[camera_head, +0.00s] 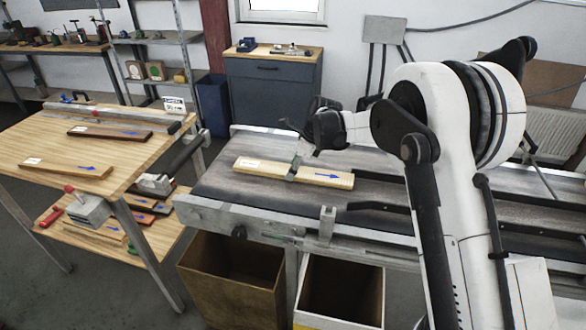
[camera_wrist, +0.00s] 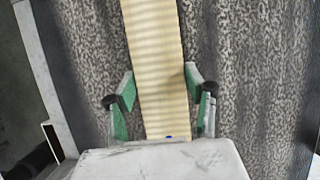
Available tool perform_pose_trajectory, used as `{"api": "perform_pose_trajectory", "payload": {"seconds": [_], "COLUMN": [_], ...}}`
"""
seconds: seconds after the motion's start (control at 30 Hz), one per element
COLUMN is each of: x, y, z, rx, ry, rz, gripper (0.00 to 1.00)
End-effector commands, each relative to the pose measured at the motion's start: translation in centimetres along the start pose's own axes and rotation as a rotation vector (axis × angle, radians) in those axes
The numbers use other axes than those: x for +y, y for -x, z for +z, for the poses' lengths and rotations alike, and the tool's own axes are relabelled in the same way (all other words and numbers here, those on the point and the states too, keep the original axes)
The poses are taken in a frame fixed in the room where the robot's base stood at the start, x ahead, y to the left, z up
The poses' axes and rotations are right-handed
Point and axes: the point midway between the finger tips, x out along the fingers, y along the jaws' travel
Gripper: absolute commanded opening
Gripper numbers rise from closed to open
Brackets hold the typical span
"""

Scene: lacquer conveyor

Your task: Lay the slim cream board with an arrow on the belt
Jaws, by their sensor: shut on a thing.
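A slim cream board (camera_head: 252,168) with a blue arrow and a white label lies along the grey conveyor belt (camera_head: 215,187) or just above it; I cannot tell whether it touches. My gripper (camera_head: 296,172) is shut on the board near its middle, fingers on either side. In the wrist view the board (camera_wrist: 156,60) runs between the green-padded fingers of my gripper (camera_wrist: 160,100), over the speckled belt (camera_wrist: 225,40). Part of the blue arrow shows at the palm's edge; the rest is hidden there.
A wooden table (camera_head: 55,147) at the left holds a dark brown board (camera_head: 108,133) and a light board (camera_head: 65,168) with an arrow. Two open bins (camera_head: 230,285) (camera_head: 340,300) stand below the conveyor's front edge. A metal bracket (camera_head: 327,222) rises at that edge.

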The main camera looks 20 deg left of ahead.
Motion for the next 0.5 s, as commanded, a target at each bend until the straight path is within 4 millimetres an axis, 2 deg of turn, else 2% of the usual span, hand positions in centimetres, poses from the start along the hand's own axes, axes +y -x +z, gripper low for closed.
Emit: {"api": "perform_pose_trajectory", "payload": {"seconds": [0.27, 0.3, 0.4, 0.5], "x": [0.00, 0.00, 0.00, 0.00], "y": [-0.23, -0.17, -0.13, -0.12], "z": [-0.07, -0.05, -0.04, -0.03], "rx": [0.000, 0.000, 0.000, 0.000], "ry": [0.000, 0.000, 0.000, 0.000], "rz": [0.000, 0.000, 0.000, 0.000], "gripper": [0.09, 0.52, 0.66, 0.66]}}
